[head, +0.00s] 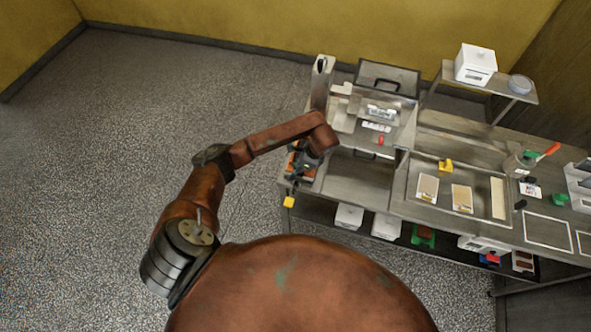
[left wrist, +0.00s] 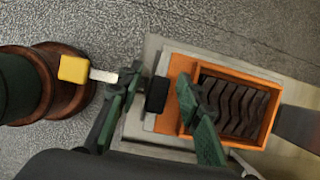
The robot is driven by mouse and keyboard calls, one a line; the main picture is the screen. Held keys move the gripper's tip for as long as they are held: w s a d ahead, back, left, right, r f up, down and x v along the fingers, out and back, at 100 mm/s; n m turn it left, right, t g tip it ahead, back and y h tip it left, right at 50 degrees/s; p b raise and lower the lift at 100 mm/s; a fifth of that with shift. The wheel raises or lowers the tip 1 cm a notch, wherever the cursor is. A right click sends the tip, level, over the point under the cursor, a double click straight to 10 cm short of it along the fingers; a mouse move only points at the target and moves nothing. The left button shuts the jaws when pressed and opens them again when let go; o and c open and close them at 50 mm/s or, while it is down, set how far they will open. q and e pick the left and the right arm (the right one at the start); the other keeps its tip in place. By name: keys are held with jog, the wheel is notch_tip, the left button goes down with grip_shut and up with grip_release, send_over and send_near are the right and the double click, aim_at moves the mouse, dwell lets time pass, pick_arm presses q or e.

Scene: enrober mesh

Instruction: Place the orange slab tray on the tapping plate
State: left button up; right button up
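The orange slab tray (left wrist: 273,112) shows in the left wrist view as an orange frame with dark, wavy slabs inside. It lies on a pale grey plate (left wrist: 152,52); I cannot tell if this is the tapping plate. A black block (left wrist: 157,95), apparently the tray's handle, sticks out from its left end. My left gripper (left wrist: 160,76) has its green fingers spread on either side of this block, with gaps visible. In the head view, my left gripper (head: 306,166) is over the bench's left end and hides most of the tray. My right gripper is not in view.
A yellow-ended lever (left wrist: 73,68) juts out beside the gripper; its yellow end (head: 289,202) also shows in the head view. A machine with a dark lid (head: 388,77) stands behind. A sunken tray (head: 480,178) lies right. White boxes (head: 349,215) sit on the lower shelf.

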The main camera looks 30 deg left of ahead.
pick_arm(q)
jog(key=b+v, duration=0.2)
jog(key=v, duration=0.5)
jog(key=shift+w+d+r, duration=0.1)
jog(key=shift+v, duration=2.3)
